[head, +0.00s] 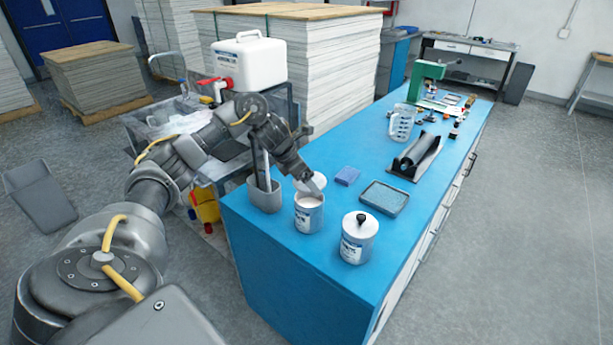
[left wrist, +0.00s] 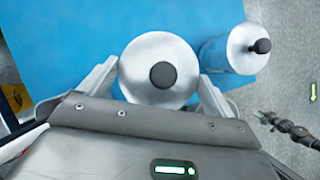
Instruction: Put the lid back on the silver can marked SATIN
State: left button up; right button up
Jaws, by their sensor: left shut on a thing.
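My left gripper (head: 314,186) is shut on a round silver lid (left wrist: 158,70) with a black knob, its fingers at either side of the rim. In the head view the lid (head: 303,184) is partly hidden by the gripper, just above and behind an open silver can (head: 308,215) with a pale inside. I cannot tell whether it touches the can. A second silver can (head: 358,240) stands to the right with a black-knobbed lid on; it also shows in the left wrist view (left wrist: 228,52). The label words are too small to read. My right gripper (left wrist: 268,119) appears small and dark at the lower right.
The blue bench (head: 300,265) has a grey holder (head: 265,196) left of the open can. A blue sponge (head: 348,176), a grey tray (head: 384,198), a black roller stand (head: 414,157) and a clear jug (head: 401,123) lie beyond. The front right edge is clear.

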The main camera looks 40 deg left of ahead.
pick_arm(q)
jog(key=shift+f+b, duration=1.4)
jog(key=shift+f, duration=0.75)
jog(key=shift+f, duration=0.15)
dwell(0.4)
jog(key=o, duration=0.7)
jog(key=shift+r+p, duration=2.7)
jog(key=shift+r, duration=0.85)
